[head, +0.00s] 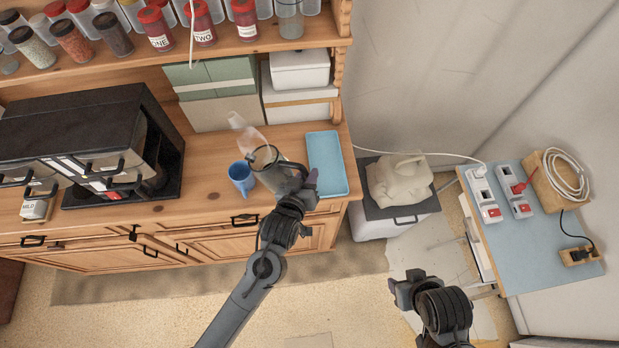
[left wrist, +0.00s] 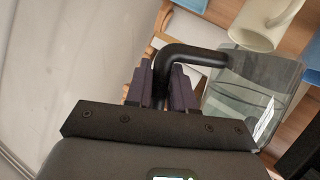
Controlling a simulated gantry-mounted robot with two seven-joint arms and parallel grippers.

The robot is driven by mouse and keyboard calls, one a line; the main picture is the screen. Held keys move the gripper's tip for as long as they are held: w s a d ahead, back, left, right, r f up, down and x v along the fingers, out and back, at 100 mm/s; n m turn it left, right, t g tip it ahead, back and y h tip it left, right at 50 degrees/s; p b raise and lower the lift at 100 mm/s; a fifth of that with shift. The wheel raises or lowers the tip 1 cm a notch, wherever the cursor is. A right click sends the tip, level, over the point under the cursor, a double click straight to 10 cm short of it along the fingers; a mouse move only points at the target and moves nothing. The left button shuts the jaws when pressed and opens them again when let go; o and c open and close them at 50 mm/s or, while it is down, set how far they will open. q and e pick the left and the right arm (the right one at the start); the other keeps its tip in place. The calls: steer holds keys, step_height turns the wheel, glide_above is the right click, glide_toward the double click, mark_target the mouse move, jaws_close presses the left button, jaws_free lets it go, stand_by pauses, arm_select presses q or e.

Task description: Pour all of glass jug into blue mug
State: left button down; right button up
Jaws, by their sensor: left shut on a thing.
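The blue mug (head: 241,179) stands upright on the wooden counter. The glass jug (head: 279,172), clear with a dark rim, is just right of the mug and looks tilted. My left gripper (head: 303,186) is shut on the jug's black handle. In the left wrist view, the gripper (left wrist: 161,92) grips that handle, and the clear jug body (left wrist: 240,92) shows to its right. I cannot make out the jug's contents. My right gripper (head: 405,289) is empty-looking over the floor at lower right, apart from both; its jaws are unclear.
A blue tray (head: 327,165) lies right of the jug. A pale translucent object (head: 246,130) shows behind the jug. A black drawer cabinet (head: 85,135) stands at left, and storage boxes (head: 299,70) at the back. Jars (head: 160,32) line the shelf above.

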mark_target(272, 159)
arm_select(q)
steer(key=shift+w+a+r+n+h, duration=0.3)
steer(key=shift+a+r+n+h, duration=0.1)
steer(key=shift+a+r+n, duration=0.35)
steer(key=shift+w+a+r+n+g+h, duration=0.1)
steer(key=shift+w+a+r+n+h, duration=0.1)
steer(key=shift+a+r+n+h, duration=0.4)
steer(key=shift+w+a+r+n+g+h, duration=0.1)
steer(key=shift+w+a+r+n+h, duration=0.15)
steer(key=shift+a+r+n, duration=0.4)
steer(key=shift+w+a+r+n+g+h, duration=0.1)
steer(key=shift+w+a+r+n+h, duration=0.1)
steer(key=shift+a+r+n+h, duration=0.45)
steer(key=shift+w+a+r+n+h, duration=0.2)
steer(key=shift+a+n, duration=0.15)
steer(key=shift+a, duration=0.2)
steer(key=shift+w+a+r+n+h, duration=0.1)
steer(key=shift+a+n+h, duration=0.1)
steer(key=shift+a+n, duration=0.25)
steer(key=shift+w+a+r+n+h, duration=0.15)
steer(key=shift+a+n+h, duration=0.1)
steer(key=shift+a, duration=0.4)
steer(key=shift+w+a, duration=0.1)
steer(key=shift+a, duration=0.2)
